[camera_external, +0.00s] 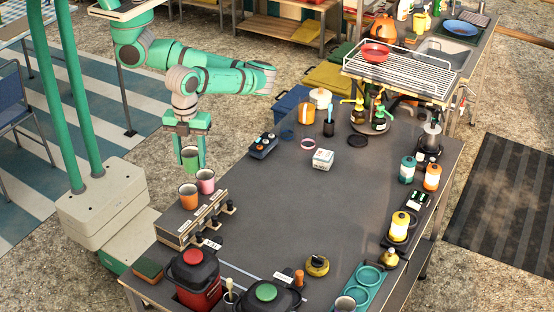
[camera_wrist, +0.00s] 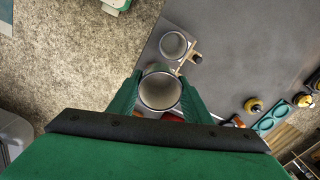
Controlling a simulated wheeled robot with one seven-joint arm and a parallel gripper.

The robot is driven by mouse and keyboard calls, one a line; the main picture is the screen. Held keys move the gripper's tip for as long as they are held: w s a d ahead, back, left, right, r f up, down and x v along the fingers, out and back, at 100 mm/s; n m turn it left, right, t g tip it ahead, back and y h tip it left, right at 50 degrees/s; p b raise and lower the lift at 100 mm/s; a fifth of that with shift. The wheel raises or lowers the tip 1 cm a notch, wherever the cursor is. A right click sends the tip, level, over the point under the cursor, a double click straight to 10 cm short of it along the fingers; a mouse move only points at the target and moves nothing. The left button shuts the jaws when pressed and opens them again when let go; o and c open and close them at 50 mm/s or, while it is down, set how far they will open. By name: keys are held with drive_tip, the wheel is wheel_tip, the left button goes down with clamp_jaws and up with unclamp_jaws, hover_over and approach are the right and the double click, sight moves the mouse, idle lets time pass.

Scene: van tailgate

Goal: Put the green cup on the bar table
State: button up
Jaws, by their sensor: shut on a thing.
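My gripper (camera_external: 190,147) is shut on the green cup (camera_external: 189,160), which hangs upright between the fingers at the left side of the dark grey table (camera_external: 270,205). In the wrist view the held cup (camera_wrist: 160,88) shows from above, its round mouth open and its inside pale, with a green finger on each side. Below it, an orange cup (camera_external: 188,196) and a pink cup (camera_external: 206,181) stand on a wooden tap box (camera_external: 185,222) at the table's left edge. The held cup appears apart from them. Which surface is the bar table I cannot tell for certain.
Red (camera_external: 195,280) and black lidded containers stand at the front. The table's middle is clear.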

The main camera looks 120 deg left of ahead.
drive_tip(key=w+a+f+n, duration=0.3)
drive_tip(key=w+a+n, duration=0.2)
drive_tip(key=w+a, duration=0.55)
drive_tip(key=w+a+f+n, duration=0.4)
drive_tip(key=w+a, duration=0.3)
drive_tip(key=a, duration=0.6)
drive_tip(key=w+f, duration=0.2)
drive_tip(key=w, duration=0.2)
drive_tip(key=w+f, duration=0.3)
drive_tip(key=w, duration=0.1)
drive_tip(key=w+f, duration=0.3)
drive_tip(key=w, duration=0.2)
drive_tip(key=shift+a+f, duration=0.15)
drive_tip(key=shift+f, duration=0.05)
drive_tip(key=shift+w+f, duration=0.35)
drive_tip(key=shift+f, duration=0.1)
drive_tip(key=shift+w+f, duration=0.15)
drive_tip(key=shift+f, duration=1.55)
drive_tip(key=shift+f, duration=0.1)
drive_tip(key=o, duration=1.1)
drive_tip(key=shift+c, duration=0.2)
